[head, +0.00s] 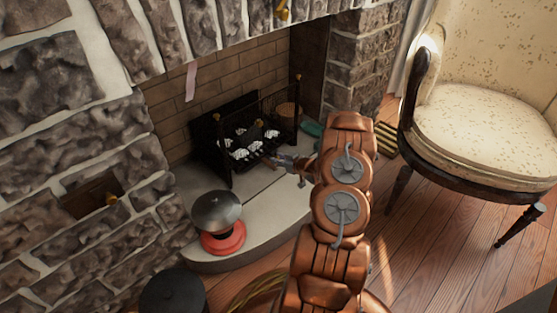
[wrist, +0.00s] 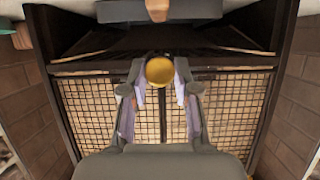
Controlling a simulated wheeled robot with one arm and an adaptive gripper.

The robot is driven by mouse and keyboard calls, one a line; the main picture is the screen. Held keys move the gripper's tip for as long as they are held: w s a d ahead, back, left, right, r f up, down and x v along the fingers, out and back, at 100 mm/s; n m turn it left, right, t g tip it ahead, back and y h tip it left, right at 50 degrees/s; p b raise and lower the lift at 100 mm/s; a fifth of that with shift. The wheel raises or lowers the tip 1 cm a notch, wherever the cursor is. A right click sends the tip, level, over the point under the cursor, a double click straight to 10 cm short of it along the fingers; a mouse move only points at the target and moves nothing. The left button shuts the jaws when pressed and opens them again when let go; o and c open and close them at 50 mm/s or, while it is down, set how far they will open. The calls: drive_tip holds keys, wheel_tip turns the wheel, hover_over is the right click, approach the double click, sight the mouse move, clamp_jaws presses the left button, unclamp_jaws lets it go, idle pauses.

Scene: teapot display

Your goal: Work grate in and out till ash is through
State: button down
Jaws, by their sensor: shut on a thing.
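The black fire grate (head: 228,165) stands on the hearth inside the fireplace, with pale lumps of ash or coal (head: 240,153) and a dark piece in it. My gripper (head: 282,160) reaches to the grate's lower front; my arm partly blocks that side. In the wrist view my gripper (wrist: 160,90) is shut around a round brass knob (wrist: 160,71) at the middle of a dark bar. Behind the fingers is a wire mesh (wrist: 95,105) with a pale surface showing through it. How far the grate is drawn out cannot be told.
A grey-domed pot on a red base (head: 221,235) stands on the pale hearth (head: 265,207), left of my arm. A dark round pot (head: 172,292) is at the bottom. A cream armchair (head: 480,135) stands at right. Open floor (head: 445,235) lies before it.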

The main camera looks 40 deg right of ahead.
sight(269, 153)
drive_tip(key=shift+w+r+p, duration=0.1)
drive_tip(key=shift+w+p, duration=0.3)
drive_tip(key=shift+w, duration=0.15)
drive_tip(key=shift+w+d+p, duration=0.1)
drive_tip(key=shift+w+p, duration=0.75)
drive_tip(key=shift+w, duration=0.85)
drive_tip(key=c, duration=0.9)
unclamp_jaws()
drive_tip(key=shift+o, duration=0.2)
drive_tip(key=v, duration=1.2)
